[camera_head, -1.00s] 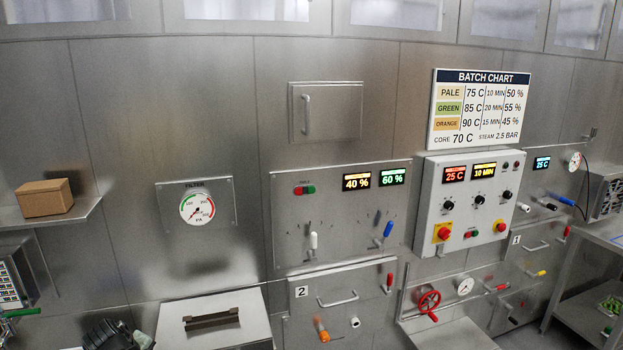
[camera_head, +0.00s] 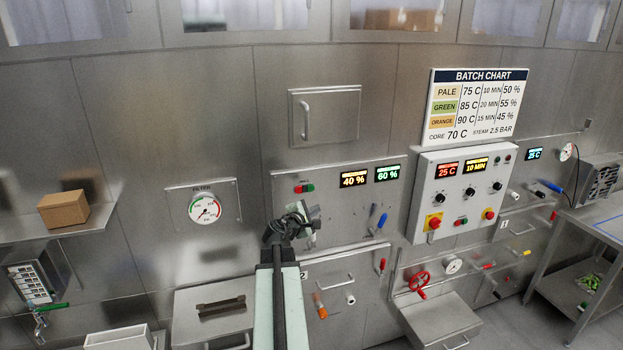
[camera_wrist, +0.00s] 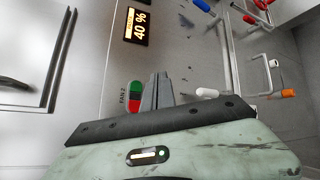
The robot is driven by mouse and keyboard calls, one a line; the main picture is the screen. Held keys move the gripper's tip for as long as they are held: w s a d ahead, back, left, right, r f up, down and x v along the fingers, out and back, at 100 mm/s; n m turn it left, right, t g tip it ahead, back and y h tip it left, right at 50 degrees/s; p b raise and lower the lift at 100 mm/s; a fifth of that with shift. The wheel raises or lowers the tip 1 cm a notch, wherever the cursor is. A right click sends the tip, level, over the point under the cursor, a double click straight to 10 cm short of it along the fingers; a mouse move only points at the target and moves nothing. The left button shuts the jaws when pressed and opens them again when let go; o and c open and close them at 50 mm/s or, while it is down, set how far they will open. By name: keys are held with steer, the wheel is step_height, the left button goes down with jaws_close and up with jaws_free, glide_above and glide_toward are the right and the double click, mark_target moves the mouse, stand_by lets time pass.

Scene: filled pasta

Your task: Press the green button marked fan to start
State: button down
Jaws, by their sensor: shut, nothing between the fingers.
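A green button (camera_wrist: 135,88) sits beside a red one (camera_wrist: 135,102) under the label FAN 2 (camera_wrist: 123,100) in the wrist view. In the head view, the green button (camera_head: 309,188) is on the right of the pair, on the steel panel (camera_head: 345,215) below the small hatch. My gripper (camera_head: 305,212) is just below the pair in the head view, in front of the panel. Its shut, empty fingers (camera_wrist: 158,78) show beside the buttons in the wrist view. I cannot tell how far the fingertips are from the panel.
A white lever (camera_wrist: 207,93) is near the fingers, and a blue lever (camera_head: 382,220) is farther right. Displays reading 40 % (camera_head: 354,179) and 60 % (camera_head: 387,174) are above. A white control box (camera_head: 462,195) stands out at right with another small red-green pair (camera_head: 461,222).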

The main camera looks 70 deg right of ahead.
mark_target(311, 188)
steer(key=shift+s+d+r, duration=0.55)
steer(key=shift+s+r, duration=0.1)
steer(key=shift+s, duration=0.25)
steer(key=w+d, duration=0.3)
steer(key=d, duration=0.1)
steer(key=w+d, duration=0.2)
steer(key=shift+w+d, duration=0.3)
steer(key=shift+d, duration=0.1)
stand_by(1.4)
steer(key=shift+w+d, duration=0.25)
steer(key=shift+d, duration=0.05)
